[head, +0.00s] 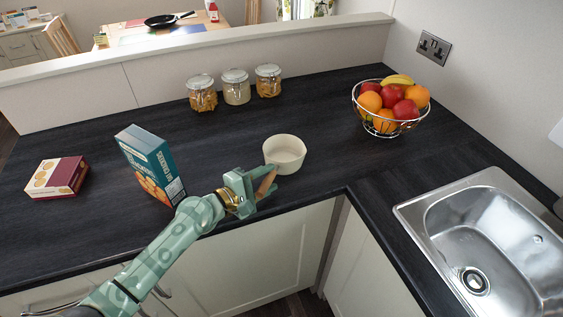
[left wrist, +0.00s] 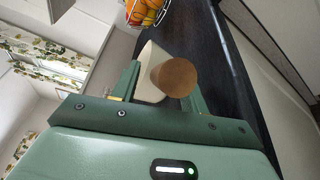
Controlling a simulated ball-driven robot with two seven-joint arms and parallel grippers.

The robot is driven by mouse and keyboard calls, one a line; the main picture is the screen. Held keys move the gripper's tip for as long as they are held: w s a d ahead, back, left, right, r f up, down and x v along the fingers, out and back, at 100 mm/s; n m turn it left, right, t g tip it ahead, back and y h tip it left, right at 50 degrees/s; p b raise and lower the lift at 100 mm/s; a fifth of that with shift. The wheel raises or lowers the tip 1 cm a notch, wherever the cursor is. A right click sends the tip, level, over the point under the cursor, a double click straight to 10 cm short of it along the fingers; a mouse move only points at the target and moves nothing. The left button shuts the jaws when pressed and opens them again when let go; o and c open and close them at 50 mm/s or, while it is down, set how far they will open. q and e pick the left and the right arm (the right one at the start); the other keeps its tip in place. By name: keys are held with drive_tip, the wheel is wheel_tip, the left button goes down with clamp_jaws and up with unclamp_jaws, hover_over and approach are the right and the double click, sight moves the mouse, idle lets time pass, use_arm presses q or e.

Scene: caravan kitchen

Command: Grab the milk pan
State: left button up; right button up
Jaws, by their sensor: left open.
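The milk pan (head: 285,152) is a small cream pan with a wooden handle (head: 266,182). It stands on the dark worktop near the inner corner, its handle pointing toward the front edge. My left gripper (head: 260,187) is open at the handle. In the left wrist view the handle's round end (left wrist: 175,77) faces the camera between the two fingers (left wrist: 160,92), with the cream pan body (left wrist: 148,62) behind it. I cannot tell whether either finger touches the handle. My right gripper is in neither view.
A blue cracker box (head: 150,163) stands left of the pan, near my left arm. A smaller carton (head: 57,177) lies farther left. Several jars (head: 236,88) stand behind, a wire fruit basket (head: 390,105) at the back right. A steel sink (head: 490,245) is at right.

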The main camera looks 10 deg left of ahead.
use_arm(q)
clamp_jaws()
